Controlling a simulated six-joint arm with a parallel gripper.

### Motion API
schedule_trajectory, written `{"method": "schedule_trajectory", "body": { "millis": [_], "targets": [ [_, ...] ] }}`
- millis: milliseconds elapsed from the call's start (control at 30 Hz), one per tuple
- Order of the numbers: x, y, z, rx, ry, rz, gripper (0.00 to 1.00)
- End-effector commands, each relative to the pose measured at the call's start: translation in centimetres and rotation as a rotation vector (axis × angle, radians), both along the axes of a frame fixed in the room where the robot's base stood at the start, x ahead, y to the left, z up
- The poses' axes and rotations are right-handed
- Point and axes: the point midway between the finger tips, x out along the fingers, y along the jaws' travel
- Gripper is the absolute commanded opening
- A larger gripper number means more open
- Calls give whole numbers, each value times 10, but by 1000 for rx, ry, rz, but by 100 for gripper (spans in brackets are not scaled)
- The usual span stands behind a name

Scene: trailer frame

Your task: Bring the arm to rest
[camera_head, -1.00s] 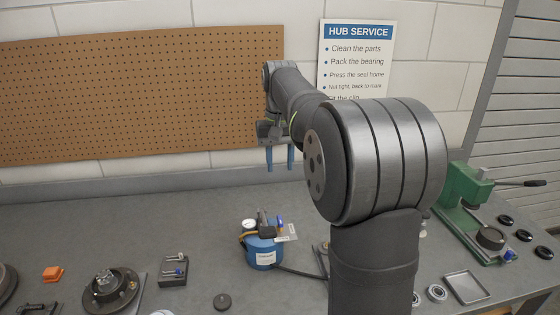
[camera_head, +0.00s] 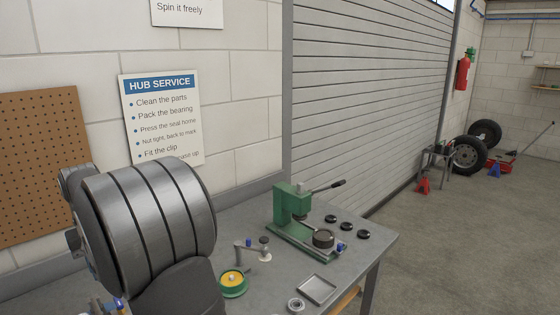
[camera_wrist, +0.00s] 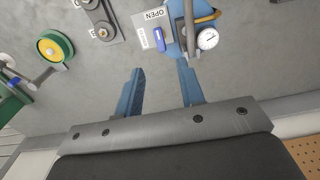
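My gripper (camera_wrist: 158,95) shows in the wrist view with its two blue fingers apart and nothing between them. It hangs above the grey bench top (camera_wrist: 100,85). A blue pot with a white gauge (camera_wrist: 207,39) stands past the right fingertip, apart from it. In the head view my arm fills the lower left and hides the gripper.
A green press (camera_head: 290,208) stands on the bench (camera_head: 262,290) near several black discs (camera_head: 346,227). A yellow-and-green round item (camera_head: 233,283), a square tray (camera_head: 317,289) and a ring (camera_head: 296,304) lie in front. A pegboard (camera_head: 40,165) and sign (camera_head: 162,118) hang behind.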

Motion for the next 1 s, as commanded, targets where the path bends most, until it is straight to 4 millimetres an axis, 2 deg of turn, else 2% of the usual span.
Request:
{"method": "schedule_trajectory", "body": {
  "millis": [33,300,500,700,1000],
  "targets": [
    [0,0,-11,-2,2,0,35],
    [0,0,-63,-1,1,0,35],
    [0,0,-89,-1,1,0,35],
    [0,0,-98,1,-1,0,35],
    [0,0,-98,1,-1,1,35]
  ]
}}
